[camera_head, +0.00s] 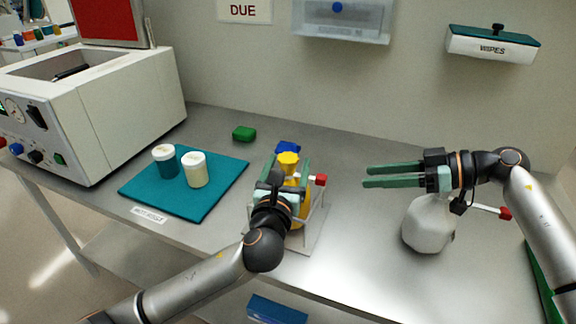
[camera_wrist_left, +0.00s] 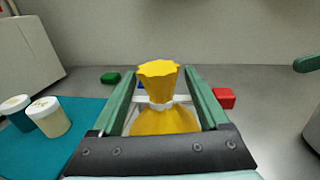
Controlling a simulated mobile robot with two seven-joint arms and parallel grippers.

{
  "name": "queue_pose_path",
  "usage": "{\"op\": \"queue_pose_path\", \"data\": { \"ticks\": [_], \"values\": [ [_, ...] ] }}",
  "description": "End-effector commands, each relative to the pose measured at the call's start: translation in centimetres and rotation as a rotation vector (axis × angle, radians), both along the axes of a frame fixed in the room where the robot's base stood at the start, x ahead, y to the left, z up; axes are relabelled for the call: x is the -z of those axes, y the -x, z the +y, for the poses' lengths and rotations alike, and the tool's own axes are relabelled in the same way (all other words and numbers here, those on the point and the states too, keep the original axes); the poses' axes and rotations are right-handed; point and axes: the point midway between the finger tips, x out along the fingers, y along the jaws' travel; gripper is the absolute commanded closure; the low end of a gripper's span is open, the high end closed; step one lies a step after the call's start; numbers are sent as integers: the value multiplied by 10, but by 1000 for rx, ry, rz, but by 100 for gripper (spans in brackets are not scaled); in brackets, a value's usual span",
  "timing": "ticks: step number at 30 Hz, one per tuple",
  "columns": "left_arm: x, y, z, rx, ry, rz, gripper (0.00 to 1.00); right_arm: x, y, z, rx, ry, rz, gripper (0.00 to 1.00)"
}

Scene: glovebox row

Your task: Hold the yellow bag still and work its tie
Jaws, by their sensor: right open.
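The yellow bag (camera_head: 288,158) stands upright in a white frame (camera_head: 312,218) near the table's front edge. In the left wrist view the bag (camera_wrist_left: 160,122) has a gathered neck with a white tie (camera_wrist_left: 160,104) around it and a flared top. My left gripper (camera_head: 287,166) is open, one finger on each side of the bag's neck, with gaps beside the neck; it also shows in the left wrist view (camera_wrist_left: 167,76). My left wrist hides much of the bag in the head view. My right gripper (camera_head: 366,176) is open and empty, to the right of the bag.
A teal mat (camera_head: 213,203) with two lidded jars (camera_head: 196,171) lies left. A green block (camera_head: 244,133) and a blue object (camera_head: 288,147) lie behind. A white machine (camera_head: 118,112) stands far left.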

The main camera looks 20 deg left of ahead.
Motion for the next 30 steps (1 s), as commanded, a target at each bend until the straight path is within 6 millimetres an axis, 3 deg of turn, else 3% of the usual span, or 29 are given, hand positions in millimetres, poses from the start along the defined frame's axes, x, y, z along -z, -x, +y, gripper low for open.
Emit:
{"op": "queue_pose_path", "data": {
  "ticks": [2,20,30],
  "values": [
    [0,0,0,0,0,0,31,0,0,0,0,0,0,50],
    [0,0,0,0,-1,0,99,0,0,0,0,0,0,50],
    [1,0,0,0,-1,1,100,0,0,0,0,0,0,50]
  ]
}}
